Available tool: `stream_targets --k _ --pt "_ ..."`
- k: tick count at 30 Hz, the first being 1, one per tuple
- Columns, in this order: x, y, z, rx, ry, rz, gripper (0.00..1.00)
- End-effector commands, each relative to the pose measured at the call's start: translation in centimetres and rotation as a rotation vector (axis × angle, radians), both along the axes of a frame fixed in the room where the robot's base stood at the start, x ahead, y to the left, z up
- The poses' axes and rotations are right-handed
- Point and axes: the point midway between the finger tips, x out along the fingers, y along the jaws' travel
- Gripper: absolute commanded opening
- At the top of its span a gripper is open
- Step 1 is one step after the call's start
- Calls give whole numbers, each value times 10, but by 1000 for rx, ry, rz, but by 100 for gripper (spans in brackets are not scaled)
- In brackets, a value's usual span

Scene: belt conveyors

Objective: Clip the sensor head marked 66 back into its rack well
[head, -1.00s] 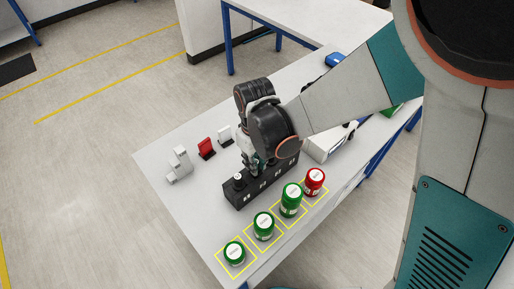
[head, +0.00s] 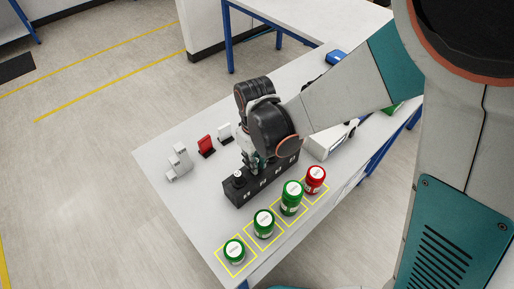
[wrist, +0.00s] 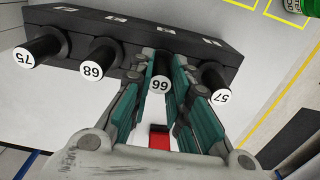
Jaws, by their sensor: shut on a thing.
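The black rack (head: 238,196) stands on the grey table, and its top and marked side also show in the wrist view (wrist: 85,22). My gripper (head: 252,162) is over the rack, pointing down. In the wrist view, my gripper (wrist: 162,68) is shut on the sensor head marked 66 (wrist: 160,86), with a finger on each side. The head is dark and round with a white cap, in line with the row of heads. Its lower end is hidden by the fingers, so I cannot tell how deep it sits in the well.
Heads marked 68 (wrist: 97,64) and 57 (wrist: 218,90) flank the held one closely; head 75 (wrist: 33,54) is farther left. Green jars (head: 263,223) and a red jar (head: 314,180) stand in front of the rack. Grey (head: 178,163), red (head: 206,146) and white pieces (head: 225,133) stand behind.

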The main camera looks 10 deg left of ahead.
Motion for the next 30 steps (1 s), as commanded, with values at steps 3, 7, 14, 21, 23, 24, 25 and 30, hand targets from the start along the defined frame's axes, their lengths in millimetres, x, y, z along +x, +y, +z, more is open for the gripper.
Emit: stream_targets --k 3,7,14,21,23,24,25,30 --pt "0 0 0 0 0 0 0" --pt "0 0 0 0 0 0 0" --pt "0 0 0 0 0 0 40" --pt "0 0 0 0 0 0 40" --pt "0 0 0 0 0 0 40" --pt "0 0 0 0 0 0 40" --pt "0 0 0 0 0 0 40" --pt "0 0 5 0 0 0 40"
